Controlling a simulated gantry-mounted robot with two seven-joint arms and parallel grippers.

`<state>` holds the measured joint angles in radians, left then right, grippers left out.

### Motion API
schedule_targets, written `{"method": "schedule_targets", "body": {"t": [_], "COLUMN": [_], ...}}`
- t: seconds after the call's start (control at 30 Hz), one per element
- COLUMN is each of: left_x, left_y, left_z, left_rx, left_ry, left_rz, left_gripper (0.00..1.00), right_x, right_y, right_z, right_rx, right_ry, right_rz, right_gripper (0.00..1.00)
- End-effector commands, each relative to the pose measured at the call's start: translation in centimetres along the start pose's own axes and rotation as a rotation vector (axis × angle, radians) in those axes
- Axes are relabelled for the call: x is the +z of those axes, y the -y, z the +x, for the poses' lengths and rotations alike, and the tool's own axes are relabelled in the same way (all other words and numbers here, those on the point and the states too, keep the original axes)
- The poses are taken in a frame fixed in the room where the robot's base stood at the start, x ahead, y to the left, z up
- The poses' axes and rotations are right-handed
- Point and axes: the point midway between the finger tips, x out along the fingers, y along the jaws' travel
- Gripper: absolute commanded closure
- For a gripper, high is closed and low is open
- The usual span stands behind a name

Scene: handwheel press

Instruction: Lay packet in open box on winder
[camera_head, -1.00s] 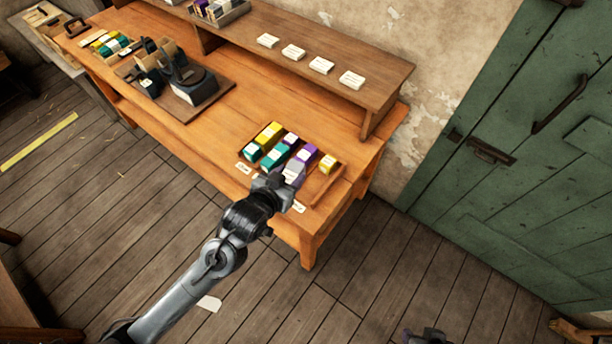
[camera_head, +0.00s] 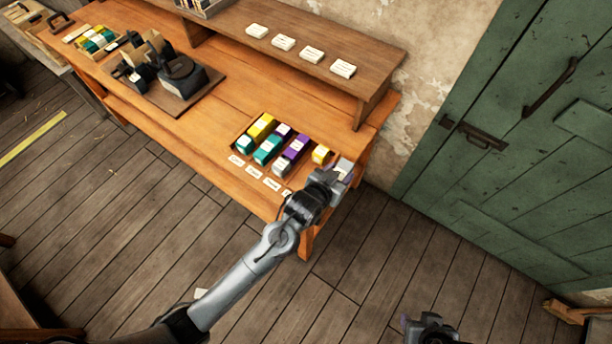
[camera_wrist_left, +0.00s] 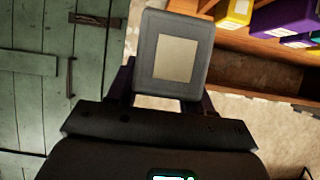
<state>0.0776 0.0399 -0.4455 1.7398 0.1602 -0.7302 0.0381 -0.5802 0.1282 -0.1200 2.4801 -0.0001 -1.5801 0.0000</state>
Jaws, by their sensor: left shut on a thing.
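My left gripper (camera_head: 330,180) is shut on a grey packet (camera_head: 343,168) with a cream label, held just beyond the right end of the packet tray. The packet also shows close up in the left wrist view (camera_wrist_left: 177,52), between the dark fingers. The winder (camera_head: 182,75) is a dark machine on a wooden board at the left part of the bench, far from my left gripper. Tan upright flaps of what looks like an open box (camera_head: 155,45) show at its back; its inside is hidden. My right gripper (camera_head: 430,328) is low at the bottom edge, its jaws unclear.
A divided tray (camera_head: 238,142) of yellow, teal and purple packets stands at the bench's front right, with small labels before it. A raised shelf (camera_head: 290,28) with white cards runs along the back. The bench (camera_head: 215,110) is clear between tray and winder.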

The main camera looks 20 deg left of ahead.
Motion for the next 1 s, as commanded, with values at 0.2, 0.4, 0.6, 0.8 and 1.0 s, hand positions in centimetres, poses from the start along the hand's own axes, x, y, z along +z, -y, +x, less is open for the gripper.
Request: {"method": "schedule_targets", "body": {"t": [0.2,0.4,0.6,0.8,1.0], "left_x": [0.8,2.8,4.5,5.4,6.2], "left_y": [1.9,5.8,9.4,11.3,11.7], "left_z": [0.6,2.1,3.5,4.2,4.7], "left_rx": [-0.004,-0.005,-0.003,-0.001,0.000], "left_ry": [0.000,0.001,0.001,0.000,0.000], "left_rz": [0.001,0.002,0.001,0.001,-0.001], "left_gripper": [0.84,0.84,0.84,0.84,0.84], "right_x": [0.0,0.0,0.0,0.0,0.1], "right_y": [0.1,0.2,0.3,0.3,0.2], "right_z": [0.0,0.1,0.1,0.2,0.3], "right_rx": [-0.003,-0.007,-0.009,-0.009,-0.008], "right_ry": [-0.001,-0.001,-0.002,-0.002,-0.001], "right_rz": [0.004,0.008,0.011,0.010,0.009], "right_gripper": [0.57,0.57,0.57,0.57,0.57]}}
